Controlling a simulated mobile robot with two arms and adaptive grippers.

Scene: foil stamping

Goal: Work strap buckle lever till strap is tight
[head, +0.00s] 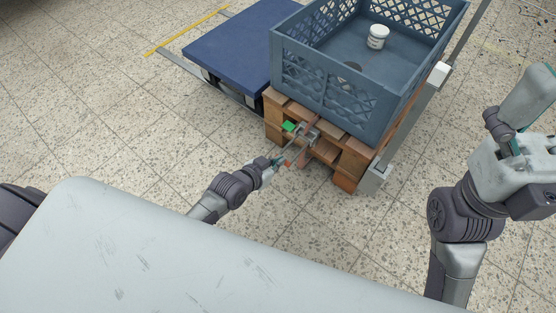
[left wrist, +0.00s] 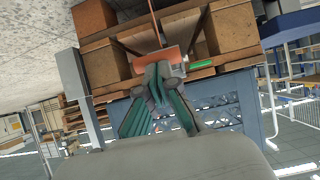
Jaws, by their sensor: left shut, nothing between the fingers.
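The strap buckle (head: 303,133) is a small grey metal frame on the near side of the wooden pallet, with a green-ended part (head: 288,126). An orange-brown strap (head: 311,119) runs up from it. In the left wrist view an orange-red plate (left wrist: 172,54) and a green bar (left wrist: 202,64) show at the buckle. My left gripper (head: 281,161) is shut and empty, just in front of the buckle; its fingertips (left wrist: 159,70) overlap the orange-red plate, and I cannot tell whether they touch. My right gripper (head: 525,110) is raised at the right, partly cut off, away from the buckle.
The pallet (head: 352,165) bears a blue-grey crate (head: 325,97) with a white tub (head: 378,37) in it. A grey post (head: 410,115) stands close on the right. A dark-blue platform (head: 240,45) is at the left. The speckled floor before the pallet is clear.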

